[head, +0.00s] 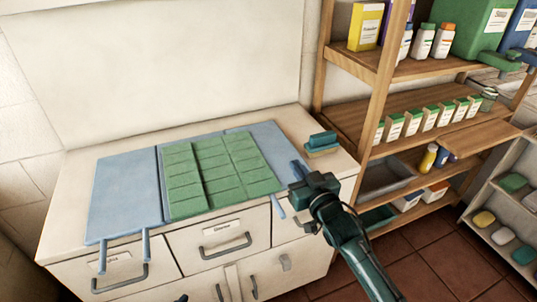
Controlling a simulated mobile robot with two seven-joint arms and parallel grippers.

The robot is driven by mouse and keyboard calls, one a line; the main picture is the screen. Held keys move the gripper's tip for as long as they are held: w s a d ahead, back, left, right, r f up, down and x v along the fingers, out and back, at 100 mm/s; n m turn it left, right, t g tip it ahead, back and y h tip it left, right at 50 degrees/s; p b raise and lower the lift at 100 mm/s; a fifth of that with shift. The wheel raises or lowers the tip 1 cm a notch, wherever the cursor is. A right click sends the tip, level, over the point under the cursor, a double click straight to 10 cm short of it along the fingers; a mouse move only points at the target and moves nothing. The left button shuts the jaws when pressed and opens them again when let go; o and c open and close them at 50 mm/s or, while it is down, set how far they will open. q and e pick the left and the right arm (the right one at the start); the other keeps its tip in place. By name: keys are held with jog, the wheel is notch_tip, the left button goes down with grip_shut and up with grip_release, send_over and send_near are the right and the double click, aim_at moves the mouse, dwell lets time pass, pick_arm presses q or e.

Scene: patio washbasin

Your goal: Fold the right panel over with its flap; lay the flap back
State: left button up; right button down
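A flat three-part mat lies open on the white cabinet top. Its left panel (124,190) is plain blue with two blue tabs (145,244) over the front edge. The middle is covered by a green tiled pad (210,172). The blue right panel (266,146) lies flat, partly under the pad's right side. A blue tab (279,207) hangs at its front, and a short blue bar (299,171) lies beside my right gripper (305,185). My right gripper is at the panel's front right corner; its fingertips are unclear and I cannot tell if it touches. My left gripper does not show.
A teal block (321,142) sits on the cabinet top at the right. Drawers with handles (225,246) face the front. A wooden shelf (420,110) with bottles and boxes stands close on the right. The wall behind is bare.

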jog(key=d+f+b, duration=0.1)
jog(key=f+b, duration=0.1)
jog(key=f, duration=0.1)
jog(key=w+d+f+b, duration=0.1)
jog(key=d+f+b, duration=0.1)
jog(key=f, duration=0.1)
jog(key=w+d+f+b, duration=0.1)
jog(key=d+f+b, duration=0.1)
jog(key=f, duration=0.1)
jog(key=shift+d+f, duration=0.1)
jog(key=shift+f, duration=0.15)
notch_tip(320, 180, down, 3)
jog(key=b, duration=0.3)
jog(key=shift+s+d+f, duration=0.1)
jog(key=shift+f, duration=0.1)
jog(key=shift+s+f, duration=0.2)
jog(key=shift+f, duration=0.1)
jog(key=c, duration=1.5)
grip_release()
jog(key=o, duration=0.3)
jog(key=shift+w+d+f, duration=0.1)
jog(key=shift+w, duration=0.2)
jog(key=o, duration=0.3)
jog(key=shift+s+r, duration=0.1)
jog(key=shift+r, duration=0.2)
jog(key=o, duration=0.5)
